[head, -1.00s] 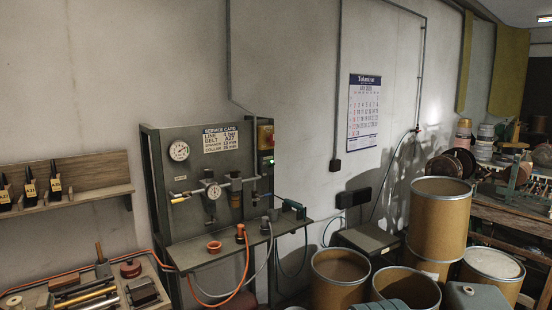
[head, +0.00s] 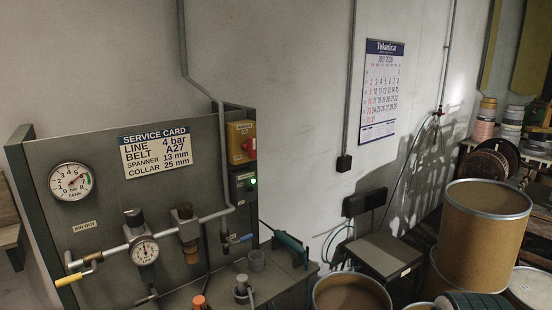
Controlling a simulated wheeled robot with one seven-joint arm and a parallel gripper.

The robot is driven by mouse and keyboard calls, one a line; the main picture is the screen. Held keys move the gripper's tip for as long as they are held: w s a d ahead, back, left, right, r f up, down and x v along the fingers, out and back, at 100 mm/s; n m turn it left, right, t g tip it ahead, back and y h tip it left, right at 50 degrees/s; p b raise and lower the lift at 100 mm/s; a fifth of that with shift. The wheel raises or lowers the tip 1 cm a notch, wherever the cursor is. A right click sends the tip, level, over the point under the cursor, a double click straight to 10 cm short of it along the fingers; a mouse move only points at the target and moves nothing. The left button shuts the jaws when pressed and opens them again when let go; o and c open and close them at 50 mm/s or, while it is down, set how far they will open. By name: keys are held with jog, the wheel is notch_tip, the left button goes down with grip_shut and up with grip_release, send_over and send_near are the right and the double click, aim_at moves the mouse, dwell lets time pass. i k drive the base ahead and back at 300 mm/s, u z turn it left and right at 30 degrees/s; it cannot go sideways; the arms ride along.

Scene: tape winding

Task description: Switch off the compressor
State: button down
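A grey service panel (head: 105,152) stands against the wall at the left in the head view. At its right edge is a yellow switch box (head: 236,135) with a red knob (head: 250,147) on its side; its label is too small to read surely. The compressor itself is not clearly recognisable in view. My gripper is not in view.
The panel carries a tank gauge (head: 71,182), a service card (head: 156,150), a regulator gauge (head: 145,251) and a yellow-handled valve (head: 77,275). A shelf (head: 285,275) juts out below. Cardboard drums (head: 485,240) and a small bench (head: 383,255) stand to the right.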

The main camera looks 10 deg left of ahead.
aim_at(254, 188)
jog(key=u, duration=0.2)
jog(key=i, duration=0.95)
jog(key=u, duration=0.2)
